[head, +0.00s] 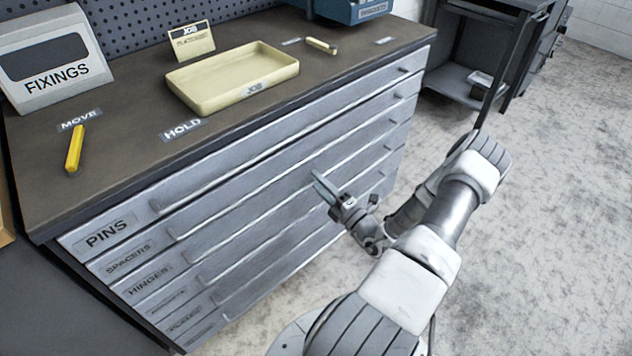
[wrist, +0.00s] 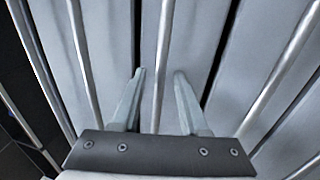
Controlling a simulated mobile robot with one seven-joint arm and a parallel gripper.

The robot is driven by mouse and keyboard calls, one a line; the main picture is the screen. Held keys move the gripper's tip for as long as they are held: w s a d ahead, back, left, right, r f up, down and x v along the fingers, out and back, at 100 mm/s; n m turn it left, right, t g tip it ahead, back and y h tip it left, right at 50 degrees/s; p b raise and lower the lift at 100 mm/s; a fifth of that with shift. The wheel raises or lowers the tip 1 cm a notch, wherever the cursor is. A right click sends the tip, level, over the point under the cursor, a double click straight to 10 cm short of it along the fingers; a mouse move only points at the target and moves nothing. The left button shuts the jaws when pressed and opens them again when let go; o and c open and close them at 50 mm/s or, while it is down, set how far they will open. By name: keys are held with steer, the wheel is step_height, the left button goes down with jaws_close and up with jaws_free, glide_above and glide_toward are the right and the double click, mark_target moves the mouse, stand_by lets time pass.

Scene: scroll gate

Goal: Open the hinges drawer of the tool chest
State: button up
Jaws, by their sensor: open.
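The tool chest (head: 100,237) has a column of grey drawers with long bar handles. The hinges drawer (head: 150,281) is third from the top, with its label at the left end, and it looks shut. My gripper (head: 319,187) is open at the drawer fronts, right of the middle, level with about the hinges drawer's handle. In the wrist view, my gripper (wrist: 159,72) points at the fronts, with a handle bar (wrist: 162,50) running between its two fingers. The fingers stand on either side of the bar and do not look closed on it.
Pins (head: 108,232) and spacers (head: 128,258) drawers lie above, more drawers below. On top are a cream tray (head: 225,92), a yellow stick (head: 74,150) and a fixings box (head: 45,95). A dark cart (head: 455,80) stands at the back right. Floor (head: 560,220) to the right is clear.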

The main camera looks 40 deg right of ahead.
steer(key=shift+w+r, duration=0.1)
steer(key=shift+w, duration=0.4)
jaws_close()
stand_by(1.2)
